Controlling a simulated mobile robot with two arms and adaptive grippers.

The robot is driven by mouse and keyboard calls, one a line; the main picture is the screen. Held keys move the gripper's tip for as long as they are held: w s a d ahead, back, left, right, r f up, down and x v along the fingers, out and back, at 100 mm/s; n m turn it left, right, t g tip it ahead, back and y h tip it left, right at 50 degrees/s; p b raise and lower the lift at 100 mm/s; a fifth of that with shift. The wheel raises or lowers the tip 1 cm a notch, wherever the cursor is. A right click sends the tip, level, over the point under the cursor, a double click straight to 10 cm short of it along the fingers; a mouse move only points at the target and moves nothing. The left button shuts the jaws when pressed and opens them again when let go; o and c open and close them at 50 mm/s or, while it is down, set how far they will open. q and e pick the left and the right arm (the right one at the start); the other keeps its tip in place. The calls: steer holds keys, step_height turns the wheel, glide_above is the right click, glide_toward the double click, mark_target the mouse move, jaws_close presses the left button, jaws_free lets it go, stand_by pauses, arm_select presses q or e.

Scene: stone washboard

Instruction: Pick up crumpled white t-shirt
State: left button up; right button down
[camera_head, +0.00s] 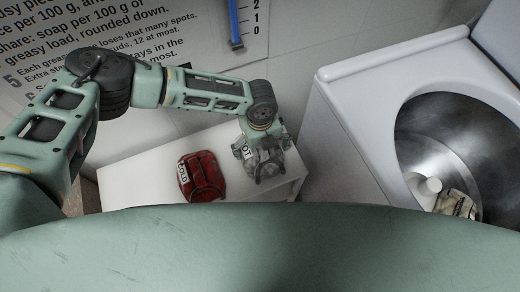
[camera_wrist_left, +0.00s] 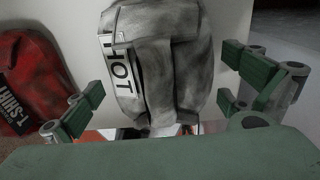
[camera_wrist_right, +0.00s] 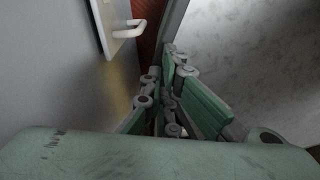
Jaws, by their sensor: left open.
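A crumpled grey-white cloth bundle (camera_wrist_left: 165,60) with a label reading HOT lies in the middle of the left wrist view. It also shows in the head view (camera_head: 268,160), on the white bench, partly hidden by my left gripper (camera_head: 262,150). In the left wrist view my left gripper (camera_wrist_left: 168,85) is open, one finger on each side of the bundle, with gaps between fingers and cloth. No grip on the cloth shows. My right gripper (camera_wrist_right: 168,95) shows only in the right wrist view, its fingers together with nothing seen between them.
A red bundle (camera_head: 205,180) with a label lies left of the grey-white one on the white bench (camera_head: 130,180). A white machine (camera_head: 345,110) with an open metal drum stands right; striped cloth (camera_head: 460,203) lies inside. A panel with a white handle (camera_wrist_right: 125,30) is near my right gripper.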

arm_select(q)
steer(key=shift+f, duration=0.35)
steer(key=shift+c, duration=0.5)
steer(key=c, duration=0.8)
steer(key=shift+c, duration=0.2)
